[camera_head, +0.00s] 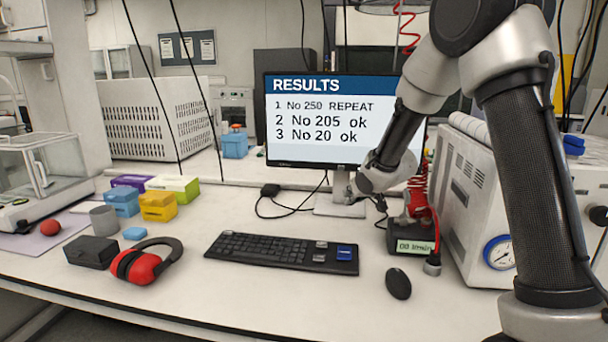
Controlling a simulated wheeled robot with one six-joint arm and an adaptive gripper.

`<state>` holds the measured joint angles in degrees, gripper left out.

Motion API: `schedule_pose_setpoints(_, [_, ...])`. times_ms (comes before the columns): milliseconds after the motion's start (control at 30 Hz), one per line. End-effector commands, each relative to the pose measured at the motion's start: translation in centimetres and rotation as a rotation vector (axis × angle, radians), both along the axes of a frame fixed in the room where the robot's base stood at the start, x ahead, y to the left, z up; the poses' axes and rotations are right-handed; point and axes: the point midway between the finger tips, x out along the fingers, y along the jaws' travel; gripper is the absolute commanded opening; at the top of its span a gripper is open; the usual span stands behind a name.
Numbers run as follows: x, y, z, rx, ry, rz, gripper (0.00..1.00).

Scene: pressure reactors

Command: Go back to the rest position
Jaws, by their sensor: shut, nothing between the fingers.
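My arm comes in from the right, and its forearm passes in front of the right side of the monitor (310,150). My wrist is above the bench between the monitor's stand and a small flow meter (411,247). I cannot make out my gripper's fingers; they seem hidden behind my wrist. No object shows as held.
A keyboard (283,252) and a mouse (398,284) lie on the white bench (190,290). A white instrument with a gauge (499,252) stands right. Red ear defenders (144,265), a grey cup (104,219) and several coloured boxes (158,206) stand left.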

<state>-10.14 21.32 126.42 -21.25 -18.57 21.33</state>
Motion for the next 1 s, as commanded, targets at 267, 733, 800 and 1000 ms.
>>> schedule_pose_setpoints(267, [-13.5,-7.5,-2.5,-0.251,0.428,-0.067,0.0])
schedule_pose_setpoints(733, [-39.1,-13.2,8.3,-0.212,0.7,-0.151,0.0])
schedule_pose_setpoints(800, [-40.7,-13.4,9.3,-0.187,0.654,-0.171,0.0])
schedule_pose_setpoints(1000, [-42.1,-14.0,11.9,-0.153,0.511,-0.212,0.0])
